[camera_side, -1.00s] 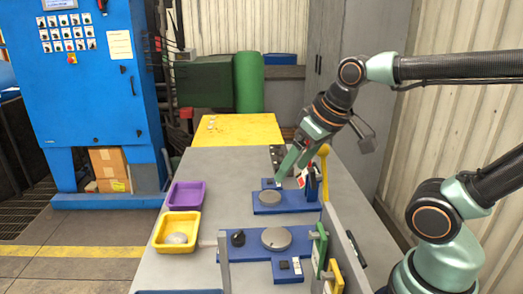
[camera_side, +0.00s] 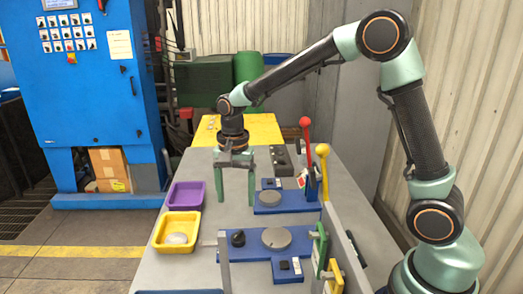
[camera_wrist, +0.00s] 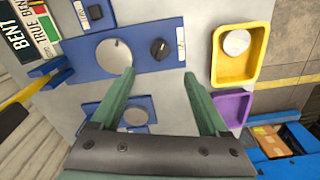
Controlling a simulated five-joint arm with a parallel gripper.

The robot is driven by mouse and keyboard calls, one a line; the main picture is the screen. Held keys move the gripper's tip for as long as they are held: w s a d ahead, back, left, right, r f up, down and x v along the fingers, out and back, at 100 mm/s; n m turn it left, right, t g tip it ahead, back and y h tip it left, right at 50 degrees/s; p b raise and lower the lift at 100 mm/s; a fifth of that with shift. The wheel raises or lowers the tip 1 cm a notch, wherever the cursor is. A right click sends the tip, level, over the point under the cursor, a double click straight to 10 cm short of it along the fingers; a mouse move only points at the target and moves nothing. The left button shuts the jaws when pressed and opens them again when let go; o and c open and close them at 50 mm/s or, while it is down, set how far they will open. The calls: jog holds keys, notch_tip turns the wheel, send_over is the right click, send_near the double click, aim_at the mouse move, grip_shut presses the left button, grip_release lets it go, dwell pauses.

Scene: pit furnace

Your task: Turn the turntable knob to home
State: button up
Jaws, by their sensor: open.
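The black turntable knob (camera_side: 238,238) sits on a blue base plate, left of the grey round turntable disc (camera_side: 276,238). In the wrist view the knob (camera_wrist: 160,48) shows a pale pointer mark, and the disc (camera_wrist: 113,57) lies to its left. A small white label (camera_wrist: 181,42) is beside the knob. My gripper (camera_side: 236,196) is open and empty, pointing down above the table behind the knob. In the wrist view the knob lies beyond and between my spread fingertips (camera_wrist: 158,75), clear of both.
A purple tray (camera_side: 186,195) and a yellow tray (camera_side: 178,232) with a pale disc stand left. A second blue fixture (camera_side: 270,198) is behind. Levers with red (camera_side: 305,122) and yellow (camera_side: 323,150) balls rise at right. A grey post (camera_side: 223,262) stands in front.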

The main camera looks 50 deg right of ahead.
aim_at(238, 234)
notch_tip(238, 234, down, 12)
jog(key=shift+f, duration=0.2)
dwell(0.4)
grip_shut()
